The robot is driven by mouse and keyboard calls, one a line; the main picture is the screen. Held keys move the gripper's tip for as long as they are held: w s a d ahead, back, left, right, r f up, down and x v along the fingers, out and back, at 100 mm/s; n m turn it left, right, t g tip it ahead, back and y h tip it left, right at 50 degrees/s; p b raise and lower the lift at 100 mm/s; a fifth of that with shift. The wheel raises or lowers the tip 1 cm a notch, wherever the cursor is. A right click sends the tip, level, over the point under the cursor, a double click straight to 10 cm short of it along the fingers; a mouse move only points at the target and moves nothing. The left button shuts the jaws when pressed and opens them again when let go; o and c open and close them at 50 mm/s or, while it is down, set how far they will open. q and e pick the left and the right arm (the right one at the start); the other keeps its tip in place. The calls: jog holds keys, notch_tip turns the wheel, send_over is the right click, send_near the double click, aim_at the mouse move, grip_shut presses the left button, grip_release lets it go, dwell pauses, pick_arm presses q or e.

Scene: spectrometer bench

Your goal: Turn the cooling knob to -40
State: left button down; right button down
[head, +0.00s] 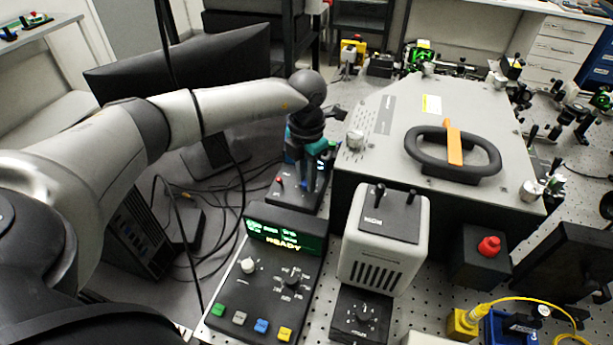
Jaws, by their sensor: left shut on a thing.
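My left gripper (304,180) reaches down onto a small dark control box (285,198) behind the READY console. Its fingers are shut on a knob on that box, which I take to be the cooling knob. The fingers hide the knob, so its pointer and scale cannot be read. The box has a small red-tipped switch (280,182) on its left and a blue-lit display (323,163) partly behind the gripper. My right gripper is not in view.
The READY console (262,275) stands in front, with a white knob, a black dial and coloured buttons. A grey lamp housing (384,240) and a large grey box with a black handle (452,155) stand to the right. A black monitor (180,75) is behind my left arm.

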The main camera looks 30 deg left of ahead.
pick_arm(q)
jog(key=c, duration=0.7)
grip_release()
jog(key=shift+r, duration=0.1)
notch_tip(320, 180, up, 15)
jog(key=shift+r, duration=0.1)
